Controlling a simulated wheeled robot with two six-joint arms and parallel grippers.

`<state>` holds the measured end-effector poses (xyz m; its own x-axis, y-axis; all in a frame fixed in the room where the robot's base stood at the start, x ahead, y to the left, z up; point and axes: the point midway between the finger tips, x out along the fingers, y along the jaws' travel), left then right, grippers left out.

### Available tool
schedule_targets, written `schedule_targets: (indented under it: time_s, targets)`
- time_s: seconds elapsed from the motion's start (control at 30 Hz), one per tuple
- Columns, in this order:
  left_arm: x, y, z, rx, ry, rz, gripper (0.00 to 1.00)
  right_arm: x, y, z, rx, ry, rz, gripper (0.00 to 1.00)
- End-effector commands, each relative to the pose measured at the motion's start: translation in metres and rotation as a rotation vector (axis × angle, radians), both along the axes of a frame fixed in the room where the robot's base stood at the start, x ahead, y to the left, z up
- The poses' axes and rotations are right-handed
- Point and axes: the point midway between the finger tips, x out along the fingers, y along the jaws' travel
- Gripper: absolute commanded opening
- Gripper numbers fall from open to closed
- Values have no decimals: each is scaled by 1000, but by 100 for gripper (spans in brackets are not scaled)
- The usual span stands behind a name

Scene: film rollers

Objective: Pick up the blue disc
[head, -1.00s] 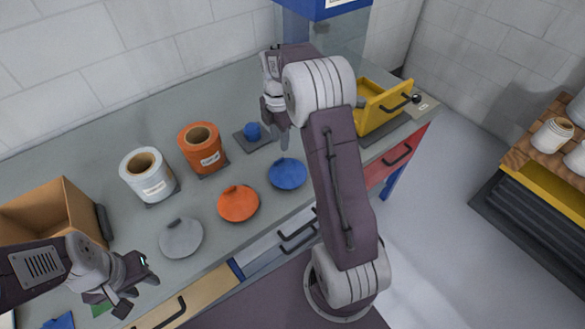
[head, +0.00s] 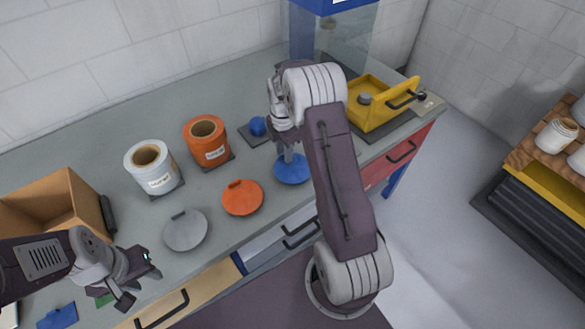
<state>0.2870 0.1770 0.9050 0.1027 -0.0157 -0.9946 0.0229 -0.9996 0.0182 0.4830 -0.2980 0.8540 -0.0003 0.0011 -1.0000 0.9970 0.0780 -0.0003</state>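The blue disc (head: 295,175) lies flat on the grey workbench near its front edge, to the right of the orange disc (head: 243,203). My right gripper (head: 289,158) points down with its fingertips at the middle of the blue disc. The disc's central handle is hidden by the fingers, and I cannot tell whether they are shut on it. My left gripper (head: 143,283) is open and empty over the bench's front left, below the grey disc (head: 185,230).
White (head: 160,181) and orange (head: 215,152) rollers stand behind the discs. A small blue piece (head: 258,126) sits on a dark pad. A cardboard box (head: 60,215) is at left, a yellow tray (head: 372,117) at right. Bare bench lies at the back left.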

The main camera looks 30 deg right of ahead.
Motion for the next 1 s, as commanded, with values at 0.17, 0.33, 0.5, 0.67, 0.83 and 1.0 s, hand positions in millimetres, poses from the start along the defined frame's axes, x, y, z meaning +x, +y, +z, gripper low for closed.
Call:
schedule_targets:
  time_s: [0.17, 0.33, 0.5, 0.67, 0.83, 1.0]
  targets:
    - [0, 0, 0, 0, 0, 0, 36, 0, 0, 0, 0, 1, 0, 13]
    - [0, 0, 0, 0, 0, 0, 36, 0, 0, 0, 0, 1, 0, 0]
    - [0, 0, 0, 0, 0, 0, 36, 0, 0, 0, 0, 0, 0, 0]
    - [0, 0, 1, 0, 0, 0, 36, 0, 0, 6, -1, -2, 0, 0]
    - [0, 0, 3, 0, 0, 0, 36, 1, 0, 31, -1, -4, 0, 0]
    - [0, 0, -1, 0, 0, 0, 36, -22, 5, 55, 0, -1, 0, 0]
